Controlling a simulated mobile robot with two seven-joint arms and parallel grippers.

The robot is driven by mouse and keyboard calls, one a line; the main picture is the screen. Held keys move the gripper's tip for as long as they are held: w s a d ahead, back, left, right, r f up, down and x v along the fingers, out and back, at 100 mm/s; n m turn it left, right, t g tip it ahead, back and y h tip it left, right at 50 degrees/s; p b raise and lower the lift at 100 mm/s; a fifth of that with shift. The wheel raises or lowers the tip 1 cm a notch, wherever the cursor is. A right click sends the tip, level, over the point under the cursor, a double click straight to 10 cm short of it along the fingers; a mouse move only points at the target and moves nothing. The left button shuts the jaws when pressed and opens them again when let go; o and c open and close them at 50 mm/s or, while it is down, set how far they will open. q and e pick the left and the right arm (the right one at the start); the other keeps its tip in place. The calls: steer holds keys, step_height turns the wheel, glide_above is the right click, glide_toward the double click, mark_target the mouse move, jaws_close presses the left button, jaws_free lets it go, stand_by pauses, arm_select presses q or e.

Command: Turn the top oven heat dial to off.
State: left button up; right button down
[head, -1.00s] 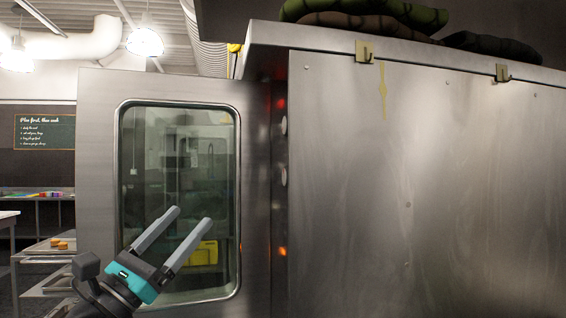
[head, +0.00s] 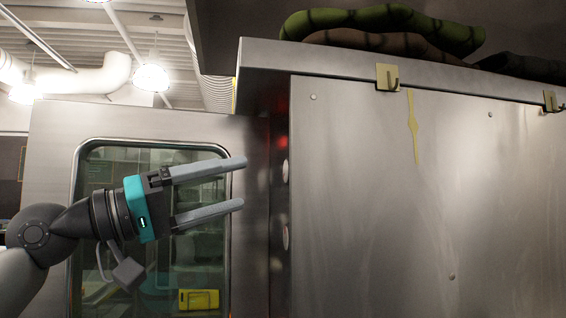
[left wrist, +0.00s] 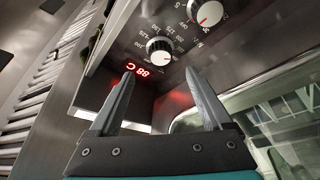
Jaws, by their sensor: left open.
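The oven's control panel shows nearly edge-on in the head view, with the top heat dial (head: 285,172) and a lower dial (head: 285,238) jutting from it. In the left wrist view the panel faces me more. The round white top heat dial (left wrist: 159,49) is beside a red lit display (left wrist: 140,70), and the second dial (left wrist: 207,13) is farther up the picture. The top dial's exact setting is too small to read. My left gripper (head: 240,184) is open and empty, left of the panel and apart from the dials. It also shows in the left wrist view (left wrist: 160,75). My right gripper is out of view.
The oven door (head: 250,150) with its glass window stands behind my left gripper. A broad steel side wall (head: 370,210) fills the right. Brass hooks (head: 388,78) hang along its upper edge, below green and brown rolls (head: 385,27).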

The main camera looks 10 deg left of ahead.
mark_target(286, 172)
arm_select(q)
steer(key=p+x, duration=0.2)
steer(key=x, duration=0.6)
steer(key=shift+r, duration=0.1)
steer(key=shift+w+d+p, duration=0.35)
steer(key=shift+w+d, duration=0.1)
steer(key=shift+d, duration=0.15)
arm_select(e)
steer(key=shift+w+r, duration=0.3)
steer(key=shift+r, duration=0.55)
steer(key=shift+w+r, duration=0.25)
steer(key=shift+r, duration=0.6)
arm_select(q)
steer(key=c, duration=1.2)
steer(key=shift+o, duration=0.2)
steer(key=shift+r+n, duration=0.1)
steer(key=shift+n, duration=0.2)
steer(key=shift+s+r+n+y+p, duration=0.1)
steer(key=shift+n+y+p, duration=0.45)
steer(key=shift+n, duration=0.85)
steer(key=shift+n+y+p, duration=0.4)
steer(key=shift+n+y, duration=0.45)
steer(key=shift+n, duration=1.25)
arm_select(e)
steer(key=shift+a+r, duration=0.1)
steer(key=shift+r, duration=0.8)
